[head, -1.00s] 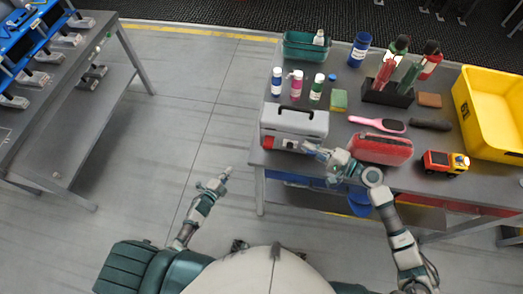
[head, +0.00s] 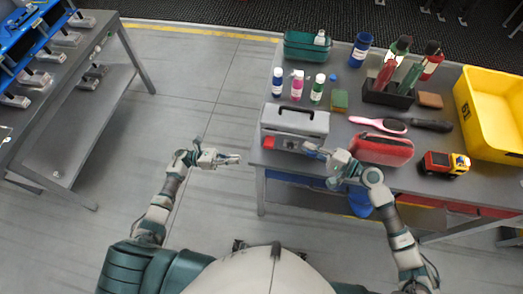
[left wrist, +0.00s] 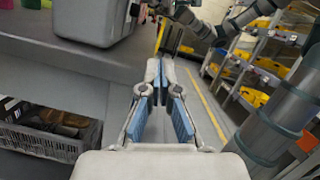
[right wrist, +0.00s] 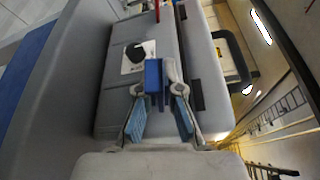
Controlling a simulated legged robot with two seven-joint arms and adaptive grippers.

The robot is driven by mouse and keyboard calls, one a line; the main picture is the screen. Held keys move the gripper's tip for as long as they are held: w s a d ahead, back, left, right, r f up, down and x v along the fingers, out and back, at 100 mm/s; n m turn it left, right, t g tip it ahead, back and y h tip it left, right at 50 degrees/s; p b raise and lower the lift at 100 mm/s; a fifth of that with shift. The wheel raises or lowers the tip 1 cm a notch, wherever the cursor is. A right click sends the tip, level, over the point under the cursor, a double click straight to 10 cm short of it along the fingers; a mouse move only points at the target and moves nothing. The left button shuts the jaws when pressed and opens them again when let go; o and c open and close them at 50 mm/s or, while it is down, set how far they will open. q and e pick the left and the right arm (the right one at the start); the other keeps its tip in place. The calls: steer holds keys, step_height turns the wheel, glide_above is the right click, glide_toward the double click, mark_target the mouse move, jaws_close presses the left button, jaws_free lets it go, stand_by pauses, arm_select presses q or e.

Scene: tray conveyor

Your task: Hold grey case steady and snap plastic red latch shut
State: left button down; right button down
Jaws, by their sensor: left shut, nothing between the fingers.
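The grey case (head: 294,122) stands upright at the left front corner of the workbench, its handle on top. A small red part (head: 268,143), apparently the latch, shows on its front face; whether it is snapped shut is too small to tell. My right gripper (head: 311,151) is at the case's front right. The case also shows in the left wrist view (left wrist: 95,22).
A red pouch (head: 380,149) lies right of the case, with a toy truck (head: 445,163) beyond. Several bottles and a green sponge (head: 340,99) are behind it. A yellow bin (head: 492,105) stands far right. The floor left of the bench is clear.

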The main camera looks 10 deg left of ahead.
mark_target(261, 164)
steer(key=shift+r, duration=0.1)
arm_select(q)
steer(key=x, duration=1)
steer(key=r, duration=0.2)
steer(key=shift+w+d+r, duration=0.1)
steer(key=shift+w+r, duration=0.15)
steer(key=shift+w, duration=0.15)
steer(key=shift+w+r, duration=0.2)
steer(key=shift+r, duration=0.55)
